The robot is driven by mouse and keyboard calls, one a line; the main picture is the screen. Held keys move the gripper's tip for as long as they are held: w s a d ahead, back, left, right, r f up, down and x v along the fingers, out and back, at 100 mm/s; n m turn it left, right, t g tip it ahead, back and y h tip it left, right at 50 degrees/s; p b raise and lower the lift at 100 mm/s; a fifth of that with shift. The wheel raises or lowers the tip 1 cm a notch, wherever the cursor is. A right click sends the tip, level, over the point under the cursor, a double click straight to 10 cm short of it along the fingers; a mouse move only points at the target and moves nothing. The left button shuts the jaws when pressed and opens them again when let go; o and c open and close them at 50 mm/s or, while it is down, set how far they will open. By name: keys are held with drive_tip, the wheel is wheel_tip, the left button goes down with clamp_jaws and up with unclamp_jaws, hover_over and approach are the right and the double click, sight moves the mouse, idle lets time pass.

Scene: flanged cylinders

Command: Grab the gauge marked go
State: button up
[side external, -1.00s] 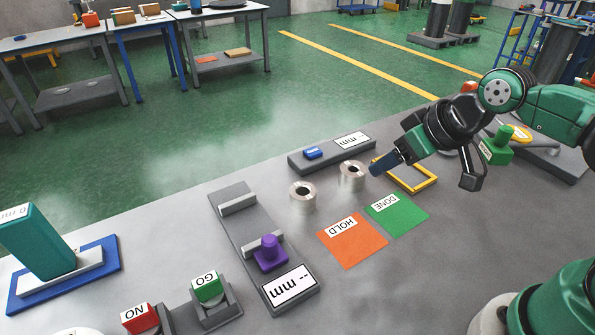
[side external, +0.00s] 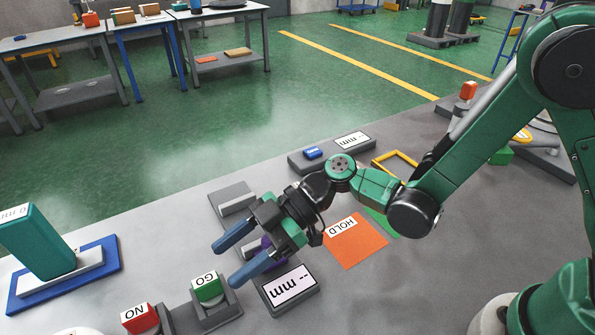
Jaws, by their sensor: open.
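The gauge marked GO (side external: 207,288) is a green block with a white label, seated in a grey holder at the lower left. My gripper (side external: 232,260) is open, with two blue fingers spread apart and pointing to the lower left. It is above and to the upper right of the GO gauge, apart from it in the picture. Nothing is between the fingers. A red gauge marked NO (side external: 138,317) stands in a holder to the left of the GO gauge.
A grey measuring fixture (side external: 291,288) with a mm display lies under my gripper, its purple part mostly hidden. The orange HOLD mat (side external: 358,243) is to the right. A teal block on a blue base (side external: 104,264) stands at the left.

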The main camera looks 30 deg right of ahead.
sight(208, 278)
drive_tip(key=x, duration=0.5)
drive_tip(key=shift+a, duration=0.1)
clamp_jaws()
